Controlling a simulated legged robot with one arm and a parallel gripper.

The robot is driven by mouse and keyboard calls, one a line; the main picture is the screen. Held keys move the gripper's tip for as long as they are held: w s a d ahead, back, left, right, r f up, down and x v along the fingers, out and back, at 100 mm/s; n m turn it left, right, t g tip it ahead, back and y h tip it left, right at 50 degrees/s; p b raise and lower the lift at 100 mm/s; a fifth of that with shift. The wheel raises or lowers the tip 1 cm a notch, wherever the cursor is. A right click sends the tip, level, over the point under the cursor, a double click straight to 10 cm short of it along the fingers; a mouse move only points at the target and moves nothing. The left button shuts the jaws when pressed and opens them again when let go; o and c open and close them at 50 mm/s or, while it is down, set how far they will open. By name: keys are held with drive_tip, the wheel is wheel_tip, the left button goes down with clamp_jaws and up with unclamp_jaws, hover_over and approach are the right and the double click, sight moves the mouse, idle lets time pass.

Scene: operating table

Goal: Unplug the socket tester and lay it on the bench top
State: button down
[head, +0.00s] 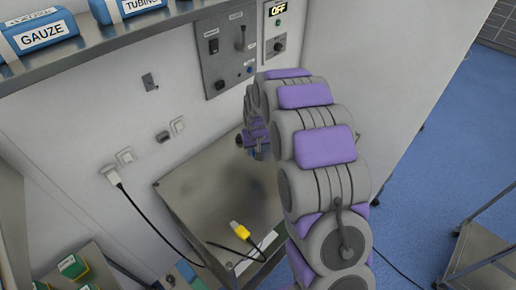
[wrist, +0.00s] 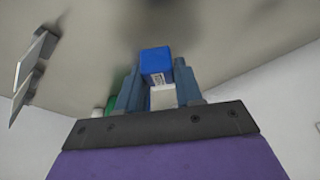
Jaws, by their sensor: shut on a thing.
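My gripper (wrist: 157,72) shows in the wrist view with its two blue-grey fingers shut on a small block. In the head view my arm hides most of the gripper and the tester. The steel bench top (head: 190,190) lies below the arm in the head view. I cannot tell whether the tester touches anything besides the fingers.
A white plug (head: 112,177) with a black cord sits at the left wall socket. A yellow connector (head: 240,231) with a black cable lies on the bench's front part. A control panel (head: 228,55) is on the wall behind. The bench's left part is clear.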

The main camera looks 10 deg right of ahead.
drive_tip(key=d+f, duration=0.1)
drive_tip(key=d+f+b, duration=0.1)
drive_tip(key=f, duration=0.1)
drive_tip(key=shift+f, duration=0.2)
drive_tip(key=shift+a+f+b, duration=0.45)
drive_tip(key=shift+a+f, duration=0.15)
drive_tip(key=shift+f, duration=0.15)
drive_tip(key=shift+a+f, duration=0.2)
drive_tip(key=shift+f, duration=0.5)
drive_tip(key=shift+d+f+b, duration=0.15)
drive_tip(key=shift+f+b, duration=0.15)
drive_tip(key=shift+b, duration=0.05)
drive_tip(key=shift+w+d+f, duration=0.1)
drive_tip(key=shift+d+f, duration=0.15)
drive_tip(key=shift+d, duration=0.25)
drive_tip(key=shift+a, duration=0.1)
